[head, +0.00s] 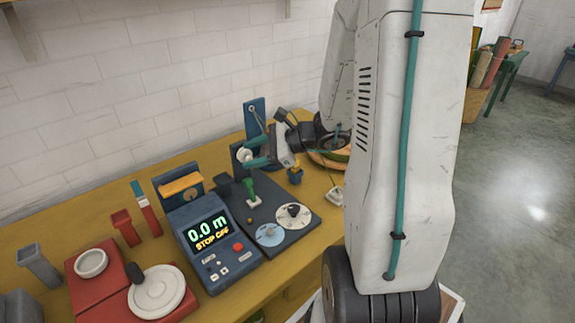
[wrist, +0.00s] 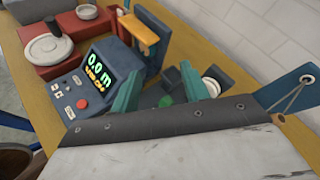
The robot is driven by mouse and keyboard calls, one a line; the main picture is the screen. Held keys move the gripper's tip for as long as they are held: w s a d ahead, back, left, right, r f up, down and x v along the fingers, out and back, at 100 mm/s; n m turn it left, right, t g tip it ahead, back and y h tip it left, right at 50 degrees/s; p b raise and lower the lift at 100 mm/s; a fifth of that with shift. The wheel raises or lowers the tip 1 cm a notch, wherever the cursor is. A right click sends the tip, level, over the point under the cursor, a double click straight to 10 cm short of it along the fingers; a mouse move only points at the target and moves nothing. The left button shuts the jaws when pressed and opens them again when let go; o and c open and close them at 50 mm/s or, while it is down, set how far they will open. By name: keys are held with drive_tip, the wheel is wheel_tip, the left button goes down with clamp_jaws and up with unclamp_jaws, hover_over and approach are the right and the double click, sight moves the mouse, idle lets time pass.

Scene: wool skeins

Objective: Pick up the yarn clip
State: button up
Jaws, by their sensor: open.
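I cannot make out a yarn clip for certain in either view. My gripper (head: 249,158) is open, with two teal fingers held above the far part of the bench, in front of an upright blue plate (head: 256,118). In the wrist view the gripper (wrist: 160,82) shows its fingers spread with nothing held. A small green part (wrist: 166,101) shows beyond and between them. A green upright piece (head: 250,192) stands on the dark base in the head view, below the gripper. A small blue cup with a yellow top (head: 295,176) sits right of it.
The meter reading 0.0 m (head: 213,245) stands on the yellow bench (head: 150,215), beside a dark base (head: 275,210) with round dials. A red base (head: 105,262) with a white plate (head: 157,292) is at left. A brick wall (head: 120,100) runs behind. My arm hides the right part.

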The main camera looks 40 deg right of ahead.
drive_tip(key=d+f+m+t+h, duration=0.1)
drive_tip(key=d+f+m+h, duration=0.2)
drive_tip(key=d, duration=0.3)
drive_tip(key=s+d+f+m+t+h, duration=0.1)
drive_tip(key=d+f+m+h, duration=0.1)
drive_tip(key=d+f+m, duration=0.3)
drive_tip(key=s+d+f+m+t+h, duration=0.1)
drive_tip(key=d+f+m+h, duration=0.2)
drive_tip(key=d, duration=0.5)
drive_tip(key=shift+s+f+m+h, duration=0.1)
drive_tip(key=shift+f+m+h, duration=0.2)
drive_tip(key=shift+f+m, duration=0.65)
drive_tip(key=shift+w+f, duration=0.2)
drive_tip(key=shift+w, duration=0.1)
drive_tip(key=x, duration=0.6)
drive_tip(key=shift+w+a, duration=0.3)
drive_tip(key=shift+w, duration=0.1)
clamp_jaws()
